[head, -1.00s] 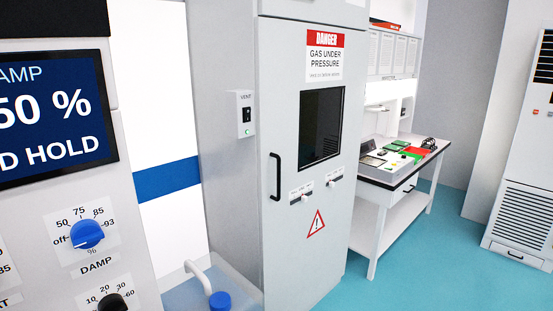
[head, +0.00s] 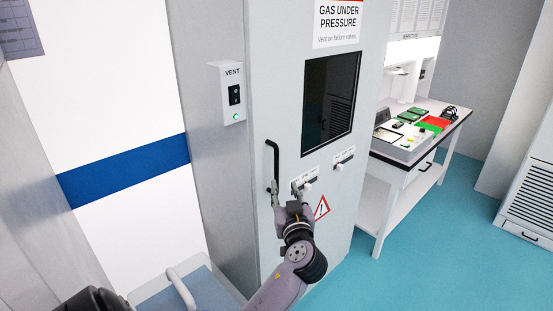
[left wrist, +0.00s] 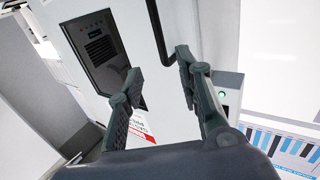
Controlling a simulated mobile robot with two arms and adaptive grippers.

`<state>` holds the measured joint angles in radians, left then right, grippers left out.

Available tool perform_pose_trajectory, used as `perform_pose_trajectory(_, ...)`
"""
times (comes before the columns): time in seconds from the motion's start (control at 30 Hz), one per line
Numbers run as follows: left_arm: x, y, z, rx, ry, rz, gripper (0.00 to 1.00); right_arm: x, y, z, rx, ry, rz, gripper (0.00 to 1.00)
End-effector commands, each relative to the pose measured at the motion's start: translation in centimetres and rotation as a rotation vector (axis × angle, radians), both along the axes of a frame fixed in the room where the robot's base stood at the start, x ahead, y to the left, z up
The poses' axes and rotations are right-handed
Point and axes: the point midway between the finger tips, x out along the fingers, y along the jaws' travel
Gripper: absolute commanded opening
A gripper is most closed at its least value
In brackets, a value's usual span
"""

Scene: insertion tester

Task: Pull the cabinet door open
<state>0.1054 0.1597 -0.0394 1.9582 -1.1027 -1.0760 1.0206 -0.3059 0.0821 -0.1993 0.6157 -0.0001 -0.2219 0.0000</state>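The cabinet door (head: 285,225) is light grey and looks closed. It has a dark window (head: 329,97) and a black vertical bar handle (head: 273,160) near its left edge. My left gripper (head: 285,187) is in front of the door at the lower end of the handle, its fingers spread. In the left wrist view the handle (left wrist: 157,28) runs down into the gap between the open fingers of my left gripper (left wrist: 159,64). I cannot tell whether they touch it. The door's window also shows there (left wrist: 93,45). My right gripper is not in view.
A vent switch box (head: 233,93) with a green light is on the cabinet's left side. A white workbench (head: 405,175) stands right of the cabinet. Blue-green floor (head: 455,245) is clear at the right.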

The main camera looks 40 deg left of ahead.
Motion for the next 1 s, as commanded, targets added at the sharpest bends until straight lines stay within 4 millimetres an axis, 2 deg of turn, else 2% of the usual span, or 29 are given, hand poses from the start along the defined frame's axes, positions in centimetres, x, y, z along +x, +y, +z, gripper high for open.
perform_pose_trajectory(0.07,1.1,1.5,0.5,0.006,0.003,0.002,0.33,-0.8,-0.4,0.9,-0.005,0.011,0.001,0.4)
perform_pose_trajectory(0.17,2.5,3.2,0.5,0.007,0.004,0.002,0.33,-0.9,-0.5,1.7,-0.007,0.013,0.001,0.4)
perform_pose_trajectory(0.43,6.1,7.7,0.4,0.004,0.005,0.001,0.33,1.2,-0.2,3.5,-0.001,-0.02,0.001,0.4)
perform_pose_trajectory(0.57,7.5,9.5,0.3,0.002,0.005,0.002,0.33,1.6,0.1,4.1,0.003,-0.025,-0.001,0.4)
perform_pose_trajectory(0.8,8.9,11.1,0.1,0.002,0.004,-0.001,0.33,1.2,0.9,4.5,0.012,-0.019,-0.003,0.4)
perform_pose_trajectory(1.0,9.1,11.3,0.0,0.0,0.002,-0.002,0.33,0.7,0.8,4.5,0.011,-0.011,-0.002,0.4)
